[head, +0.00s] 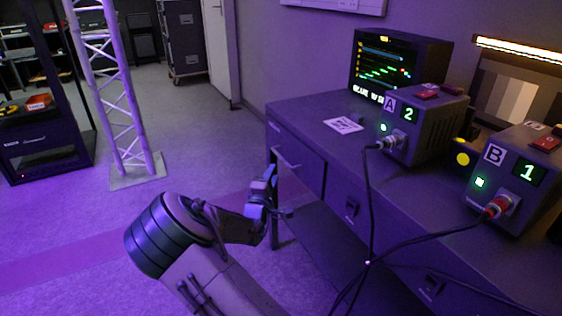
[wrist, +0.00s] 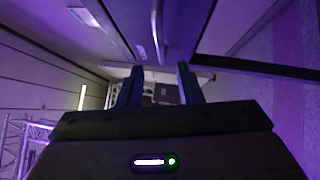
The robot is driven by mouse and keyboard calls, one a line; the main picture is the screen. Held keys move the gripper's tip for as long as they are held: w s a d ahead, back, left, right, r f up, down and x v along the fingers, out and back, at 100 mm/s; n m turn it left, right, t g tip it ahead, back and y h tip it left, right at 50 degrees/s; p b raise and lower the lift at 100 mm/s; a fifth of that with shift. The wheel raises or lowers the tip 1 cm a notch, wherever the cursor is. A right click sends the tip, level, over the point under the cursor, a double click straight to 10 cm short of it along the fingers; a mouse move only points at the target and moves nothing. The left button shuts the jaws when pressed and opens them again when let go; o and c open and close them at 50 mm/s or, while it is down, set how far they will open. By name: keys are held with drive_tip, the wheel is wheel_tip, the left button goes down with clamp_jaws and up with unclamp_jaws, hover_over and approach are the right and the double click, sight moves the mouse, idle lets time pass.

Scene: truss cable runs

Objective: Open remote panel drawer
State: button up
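A dark desk (head: 318,112) on the right has a front with several panels. Its leftmost drawer front (head: 308,176) carries a pale bar handle (head: 286,160) and looks closed. No readable label tells which drawer is the remote panel one. My gripper (head: 278,194) is just in front of the desk, below and left of that handle, apart from it. In the wrist view my gripper (wrist: 159,84) has its two fingers spread with nothing between them. The desk front runs along the top of that view.
Box A (head: 425,127) and box B (head: 520,180) stand on the desk with a monitor (head: 398,65) behind. Black cables (head: 369,215) hang from them across the desk front. A truss tower (head: 118,95) and a rack (head: 45,160) stand left. Floor between is clear.

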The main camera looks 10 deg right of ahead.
sight(281, 157)
drive_tip(key=b+x, duration=0.2)
drive_tip(key=x, duration=0.7)
drive_tip(key=shift+w+d, duration=0.2)
drive_tip(key=shift+w, duration=0.1)
drive_tip(key=shift+c, duration=0.3)
clamp_jaws()
